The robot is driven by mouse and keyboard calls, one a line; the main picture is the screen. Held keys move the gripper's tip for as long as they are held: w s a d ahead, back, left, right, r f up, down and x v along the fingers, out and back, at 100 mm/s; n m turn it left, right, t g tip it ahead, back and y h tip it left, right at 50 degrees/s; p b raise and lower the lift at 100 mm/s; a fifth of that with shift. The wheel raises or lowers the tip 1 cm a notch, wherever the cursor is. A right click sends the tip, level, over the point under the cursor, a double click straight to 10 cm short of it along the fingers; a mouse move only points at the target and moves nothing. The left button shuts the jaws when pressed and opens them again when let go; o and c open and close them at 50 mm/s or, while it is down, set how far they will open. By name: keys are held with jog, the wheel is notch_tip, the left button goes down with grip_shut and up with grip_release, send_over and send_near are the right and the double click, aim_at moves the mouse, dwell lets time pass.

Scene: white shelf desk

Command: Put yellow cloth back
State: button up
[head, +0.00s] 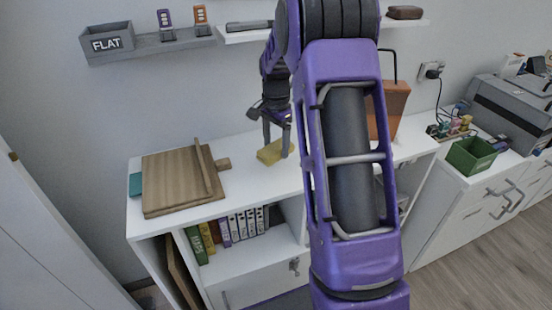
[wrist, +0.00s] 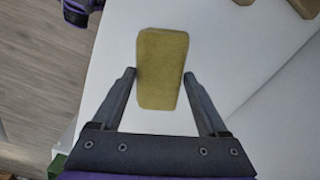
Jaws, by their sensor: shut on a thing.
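The yellow cloth (head: 268,154) is a small folded block at the white desk top, left of my arm in the head view. My gripper (head: 277,150) reaches down over it with a finger on each side. In the wrist view the cloth (wrist: 162,68) sits between the two fingertips of my gripper (wrist: 160,77), which is shut on it. Its far end sticks out past the fingertips. I cannot tell whether the cloth touches the desk or is slightly above it.
A wooden board (head: 178,182) lies on the desk at left. An orange-brown container (head: 395,105) stands right of my arm. A green bin (head: 471,156) stands at right.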

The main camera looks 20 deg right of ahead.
aim_at(276, 147)
notch_tip(276, 147, down, 4)
jog(key=shift+f+b, duration=0.2)
jog(key=shift+b, duration=0.15)
jog(key=shift+f, duration=0.1)
jog(key=o, duration=1.1)
notch_tip(276, 147, up, 12)
jog(key=shift+r+p, duration=0.1)
jog(key=shift+p, duration=0.9)
